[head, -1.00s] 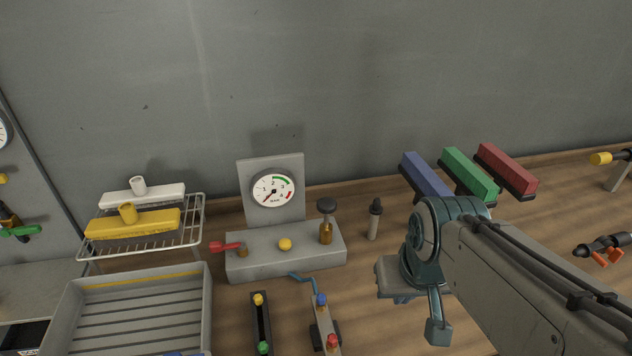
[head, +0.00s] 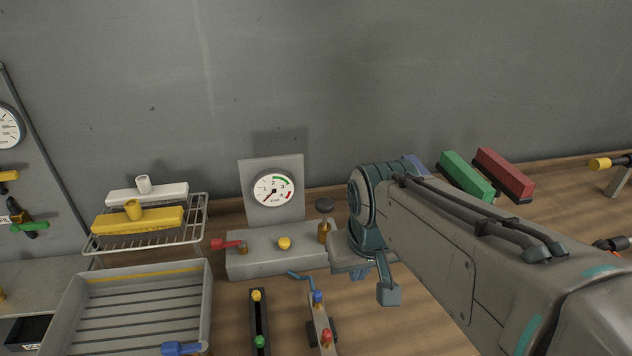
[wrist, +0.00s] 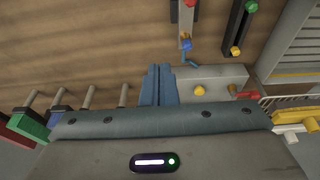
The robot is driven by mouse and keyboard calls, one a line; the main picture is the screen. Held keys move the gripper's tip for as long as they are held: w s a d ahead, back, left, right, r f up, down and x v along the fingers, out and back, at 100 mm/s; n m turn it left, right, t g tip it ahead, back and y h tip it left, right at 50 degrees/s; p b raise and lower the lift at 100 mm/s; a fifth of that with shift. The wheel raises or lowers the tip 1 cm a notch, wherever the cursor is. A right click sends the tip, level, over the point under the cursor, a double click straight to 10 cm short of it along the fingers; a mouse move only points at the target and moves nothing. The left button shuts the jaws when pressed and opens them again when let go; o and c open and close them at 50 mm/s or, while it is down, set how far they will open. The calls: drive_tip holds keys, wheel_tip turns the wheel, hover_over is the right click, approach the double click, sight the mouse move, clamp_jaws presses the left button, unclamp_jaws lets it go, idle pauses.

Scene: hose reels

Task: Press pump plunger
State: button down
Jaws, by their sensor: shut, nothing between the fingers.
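The pump plunger (head: 324,206) is a dark round knob on a thin rod above a brass collar, at the right end of the grey pump block (head: 285,264). It stands upright with rod showing. My gripper (head: 360,275) is just right of the plunger in the head view, fingers pointing down, apart from the knob. In the wrist view the blue fingers (wrist: 157,84) are together and empty, beside the pump block (wrist: 222,79). The plunger is hidden there. The gauge (head: 274,190) behind the block has its needle at the low end, outside the green band.
The block also carries a yellow button (head: 284,243) and a red lever (head: 228,244). Slider and lever fixtures (head: 259,320) stand in front. A wire rack (head: 150,238) and grey tray (head: 140,308) are left. Green (head: 466,174) and red (head: 505,172) brushlike blocks are right.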

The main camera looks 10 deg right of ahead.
wheel_tip(320, 180, up, 11)
drive_tip(key=b, duration=0.3)
hover_over(326, 204)
drive_tip(key=s, duration=0.2)
drive_tip(key=shift+s, duration=0.15)
drive_tip(key=shift+f, duration=0.1)
drive_tip(key=x, duration=0.8)
drive_tip(key=p+x, duration=0.1)
drive_tip(key=x, duration=0.3)
drive_tip(key=shift+s+a+f, duration=0.1)
drive_tip(key=shift+s+f, duration=0.1)
drive_tip(key=shift+f, duration=0.85)
drive_tip(key=shift+s+f+b, duration=0.15)
drive_tip(key=shift+f+b, duration=1.45)
drive_tip(key=shift+f, duration=0.8)
